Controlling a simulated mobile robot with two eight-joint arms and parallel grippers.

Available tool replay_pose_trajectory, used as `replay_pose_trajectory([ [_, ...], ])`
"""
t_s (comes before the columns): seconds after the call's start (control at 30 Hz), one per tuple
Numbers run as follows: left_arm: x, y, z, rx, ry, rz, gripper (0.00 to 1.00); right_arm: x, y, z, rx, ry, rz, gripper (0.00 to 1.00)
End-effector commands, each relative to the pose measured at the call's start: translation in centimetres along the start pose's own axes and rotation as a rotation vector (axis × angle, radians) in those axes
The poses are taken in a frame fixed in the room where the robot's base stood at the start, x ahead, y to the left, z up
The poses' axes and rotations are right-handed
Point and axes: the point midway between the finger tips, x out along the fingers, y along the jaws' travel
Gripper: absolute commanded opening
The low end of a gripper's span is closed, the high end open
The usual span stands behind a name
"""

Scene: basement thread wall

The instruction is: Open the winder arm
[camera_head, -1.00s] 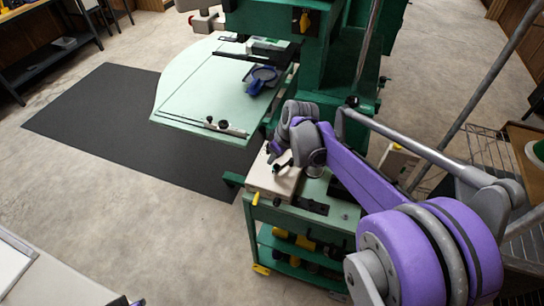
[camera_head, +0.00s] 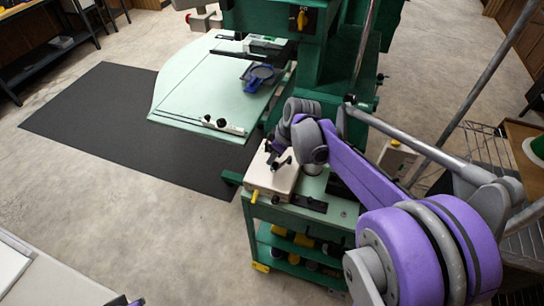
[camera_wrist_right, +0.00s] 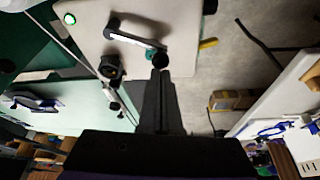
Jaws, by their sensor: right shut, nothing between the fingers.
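The winder is a beige box (camera_head: 272,178) with a yellow lever at its front, on a green cart. In the right wrist view its beige top (camera_wrist_right: 185,28) carries a dark, shiny-edged bar (camera_wrist_right: 137,39), which looks like the winder arm. A black knob stands beside the bar's left end. My right gripper (camera_head: 276,157) is over the winder's top. In the wrist view its dark fingers (camera_wrist_right: 160,68) are shut and empty, with the tips close to the bar's right end; I cannot tell whether they touch. My left gripper's fingers are not seen.
The green cart (camera_head: 305,226) has lower shelves with dark and yellow items. A green machine column (camera_head: 326,70) stands behind it. A pale green table (camera_head: 205,88) with a blue hoop (camera_head: 258,76) lies left of the column. Open floor and a black mat (camera_head: 95,125) are left.

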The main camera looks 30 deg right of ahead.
Motion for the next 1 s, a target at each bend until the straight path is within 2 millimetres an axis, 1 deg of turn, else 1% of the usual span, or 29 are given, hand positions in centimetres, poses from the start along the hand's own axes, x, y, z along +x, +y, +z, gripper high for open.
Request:
replay_pose_trajectory([
  [0.33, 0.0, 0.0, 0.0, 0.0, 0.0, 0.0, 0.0, -0.1, -0.1, 0.4, -0.051, 0.0, -0.018, 0.0],
  [0.6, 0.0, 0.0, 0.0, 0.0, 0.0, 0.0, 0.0, -0.3, -0.3, 1.0, -0.14, 0.0, -0.051, 0.0],
  [1.0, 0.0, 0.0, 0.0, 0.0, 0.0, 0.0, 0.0, -0.8, -0.5, 2.1, -0.142, 0.0, -0.052, 0.0],
])
